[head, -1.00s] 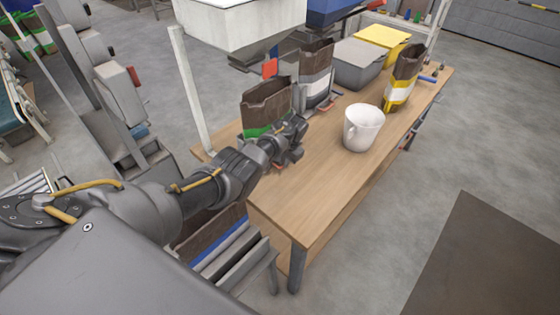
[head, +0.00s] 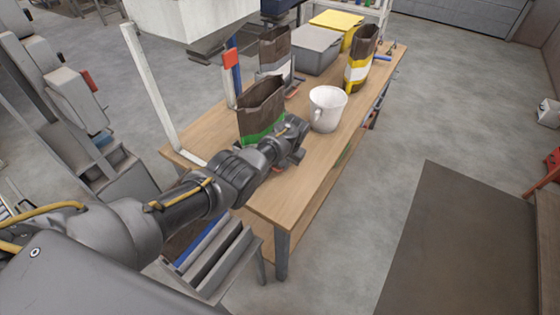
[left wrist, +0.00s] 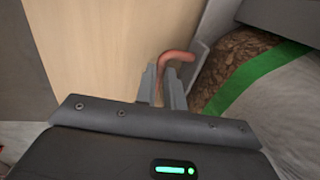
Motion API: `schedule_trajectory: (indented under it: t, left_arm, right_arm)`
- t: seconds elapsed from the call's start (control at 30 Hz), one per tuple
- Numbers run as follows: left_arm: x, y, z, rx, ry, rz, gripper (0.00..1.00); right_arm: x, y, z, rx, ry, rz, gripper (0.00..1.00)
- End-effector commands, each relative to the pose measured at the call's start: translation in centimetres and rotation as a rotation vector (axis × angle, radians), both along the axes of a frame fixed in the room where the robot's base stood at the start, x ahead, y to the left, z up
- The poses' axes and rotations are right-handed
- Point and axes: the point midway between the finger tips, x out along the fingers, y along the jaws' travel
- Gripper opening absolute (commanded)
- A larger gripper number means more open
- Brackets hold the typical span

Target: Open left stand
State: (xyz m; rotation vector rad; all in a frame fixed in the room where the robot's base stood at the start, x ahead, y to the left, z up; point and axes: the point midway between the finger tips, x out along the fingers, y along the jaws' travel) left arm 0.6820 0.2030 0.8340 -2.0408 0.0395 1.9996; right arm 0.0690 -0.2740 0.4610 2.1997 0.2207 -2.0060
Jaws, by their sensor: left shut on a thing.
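A dark brown bag with a green band (head: 262,108) stands open-topped near the front of the wooden table. It hides most of the left stand. My left gripper (head: 298,143) is low at the bag's right side. In the left wrist view its fingers (left wrist: 166,86) are shut on a red hooked handle (left wrist: 178,55) beside a grey metal plate (left wrist: 200,68). The bag's green band (left wrist: 258,78) shows at the right there. The head view does not show the grip clearly. My right gripper is not in view.
Behind are another brown bag (head: 275,50), a grey bin (head: 317,48) and a yellow-banded bag (head: 360,62). A white hopper (head: 185,18) hangs above left, with a white post (head: 150,90).

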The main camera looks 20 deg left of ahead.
Motion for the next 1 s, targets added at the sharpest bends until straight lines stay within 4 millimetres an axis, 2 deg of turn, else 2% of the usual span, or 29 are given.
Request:
schedule_trajectory:
  t: [0.4, 0.43, 0.6, 0.87, 1.0]
  left_arm:
    - [0.0, -0.3, 0.1, 0.000, -0.002, -0.002, 0.00]
    - [0.0, -0.3, 0.1, 0.000, -0.002, -0.002, 0.12]
    - [0.0, -0.3, 0.1, 0.000, -0.001, -0.001, 0.32]
    - [0.0, -0.2, 0.1, 0.000, -0.001, -0.001, 0.32]
    - [0.0, -0.4, 1.2, -0.001, -0.003, -0.002, 0.32]
  right_arm:
    - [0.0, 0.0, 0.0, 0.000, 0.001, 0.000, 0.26]
    - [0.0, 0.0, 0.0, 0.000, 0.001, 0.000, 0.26]
    - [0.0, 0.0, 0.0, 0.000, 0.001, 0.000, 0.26]
    - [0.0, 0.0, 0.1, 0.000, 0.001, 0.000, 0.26]
    - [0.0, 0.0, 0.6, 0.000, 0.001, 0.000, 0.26]
